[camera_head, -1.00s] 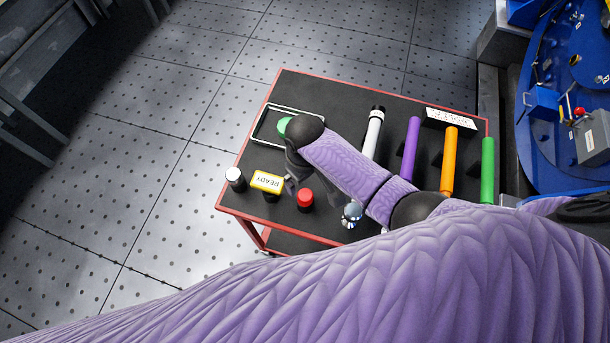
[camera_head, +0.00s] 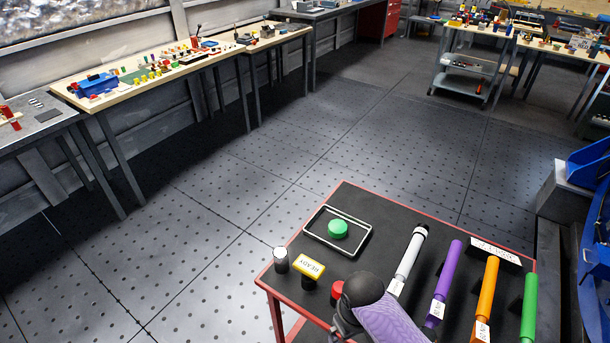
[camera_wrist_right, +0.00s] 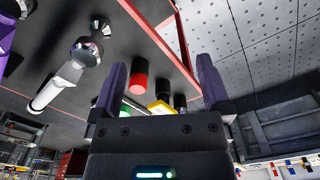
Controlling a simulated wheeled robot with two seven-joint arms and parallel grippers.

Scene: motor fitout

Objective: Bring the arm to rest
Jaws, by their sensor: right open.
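My right arm (camera_head: 388,318) in its purple sleeve comes in from the bottom of the head view, over the front edge of the black table (camera_head: 385,205). Its dark gripper end is mostly hidden behind the arm there. In the right wrist view my right gripper (camera_wrist_right: 162,75) has its two fingers apart with nothing held between them. A red-topped piece (camera_wrist_right: 139,78) and a yellow piece (camera_wrist_right: 160,107) show beyond the gap. My left gripper is in neither view.
On the table are a tray (camera_head: 316,247) holding a green disc (camera_head: 338,229), a white-topped piece (camera_head: 281,260), a yellow READY block (camera_head: 310,266), and white, purple (camera_head: 447,275), orange (camera_head: 488,290) and green cylinders. A blue machine stands right. Floor at left is open.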

